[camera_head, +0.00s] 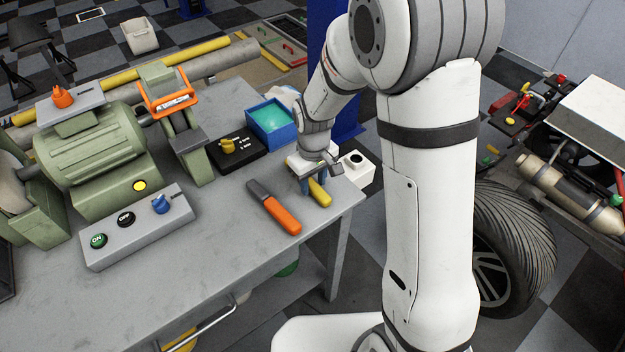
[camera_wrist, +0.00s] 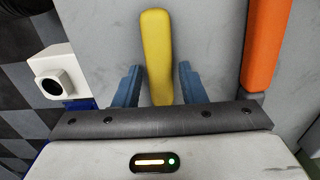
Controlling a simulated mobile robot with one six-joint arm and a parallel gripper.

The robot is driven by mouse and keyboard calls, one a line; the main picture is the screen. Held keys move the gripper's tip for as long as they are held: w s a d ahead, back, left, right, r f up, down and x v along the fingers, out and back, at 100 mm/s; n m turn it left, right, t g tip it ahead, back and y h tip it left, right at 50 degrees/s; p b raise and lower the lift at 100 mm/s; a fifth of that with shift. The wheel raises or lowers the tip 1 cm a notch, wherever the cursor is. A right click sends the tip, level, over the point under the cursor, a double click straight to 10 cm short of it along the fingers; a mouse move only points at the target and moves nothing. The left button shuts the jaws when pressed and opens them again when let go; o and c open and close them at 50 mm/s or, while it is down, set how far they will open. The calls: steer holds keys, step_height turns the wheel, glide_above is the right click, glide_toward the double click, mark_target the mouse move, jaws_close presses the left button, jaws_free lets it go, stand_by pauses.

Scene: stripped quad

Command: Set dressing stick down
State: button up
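A yellow stick (camera_wrist: 157,50), which I take for the dressing stick, lies at the right end of the grey workbench in the wrist view. It also shows in the head view (camera_head: 320,193), partly hidden by my gripper. My gripper (camera_head: 313,186) is low over the bench. In the wrist view its blue fingers (camera_wrist: 161,68) are apart, one on each side of the stick. The stick's near end is hidden behind my gripper body.
An orange-handled tool (camera_head: 276,209) lies just left of the stick. A green grinder (camera_head: 95,155) and switch panel (camera_head: 135,229) stand left. The front bench surface (camera_head: 205,265) is clear.

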mark_target(313, 184)
steer(key=shift+o, duration=0.9)
steer(key=shift+r, duration=0.25)
step_height(313, 184, up, 12)
steer(key=s+d+r+m+t, duration=0.1)
steer(key=s+d+r+m, duration=0.1)
steer(key=s+d, duration=0.4)
steer(key=s+d+r+m+t, duration=0.1)
steer(key=s+d+r+m, duration=0.2)
steer(key=s+d, duration=0.3)
steer(key=s+m, duration=0.1)
steer(key=s, duration=0.4)
steer(key=shift+d+r+m+t+p, duration=0.15)
steer(key=shift+d+m+t+p, duration=0.15)
steer(key=shift+m+p, duration=0.1)
